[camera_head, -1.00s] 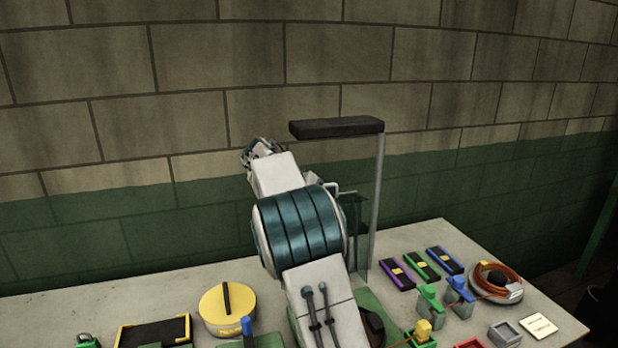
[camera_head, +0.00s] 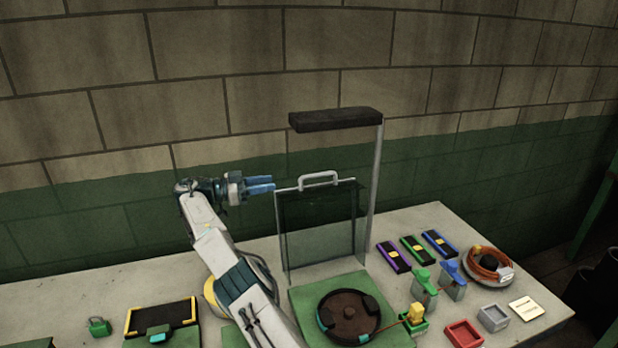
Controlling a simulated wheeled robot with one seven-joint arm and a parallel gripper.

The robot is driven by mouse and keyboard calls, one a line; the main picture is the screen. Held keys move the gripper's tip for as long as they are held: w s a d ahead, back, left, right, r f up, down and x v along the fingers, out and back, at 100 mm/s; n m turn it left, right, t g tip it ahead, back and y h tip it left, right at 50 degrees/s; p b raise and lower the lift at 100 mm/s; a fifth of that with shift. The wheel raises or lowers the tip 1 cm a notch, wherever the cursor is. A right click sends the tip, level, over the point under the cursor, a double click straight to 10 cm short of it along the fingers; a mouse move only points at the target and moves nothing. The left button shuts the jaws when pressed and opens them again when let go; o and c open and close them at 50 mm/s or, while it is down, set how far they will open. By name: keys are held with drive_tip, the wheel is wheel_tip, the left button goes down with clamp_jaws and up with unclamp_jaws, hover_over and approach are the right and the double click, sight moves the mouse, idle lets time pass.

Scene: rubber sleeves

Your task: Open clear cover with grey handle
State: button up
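The clear cover (camera_head: 318,226) stands upright behind a green base (camera_head: 297,298) that carries a dark round disc (camera_head: 349,312). Its grey handle (camera_head: 319,178) is at the top edge of the cover. My gripper (camera_head: 272,185) is at the left of the cover's upper left corner, with its blue fingers pointing right toward the handle. The fingers look close together and apart from the handle. I cannot tell whether there is a gap between them.
A grey post with a black lamp bar (camera_head: 336,119) rises beside the cover. Purple, green and blue bars (camera_head: 415,250), an orange cable coil (camera_head: 488,266), small levers, and red and grey trays (camera_head: 464,333) lie to the right. A black tray (camera_head: 162,318) and green padlock (camera_head: 99,327) are at left.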

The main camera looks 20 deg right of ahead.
sight(309, 177)
drive_tip(key=d+b, duration=0.5)
drive_tip(key=d, duration=0.7)
drive_tip(key=shift+d, duration=0.8)
clamp_jaws()
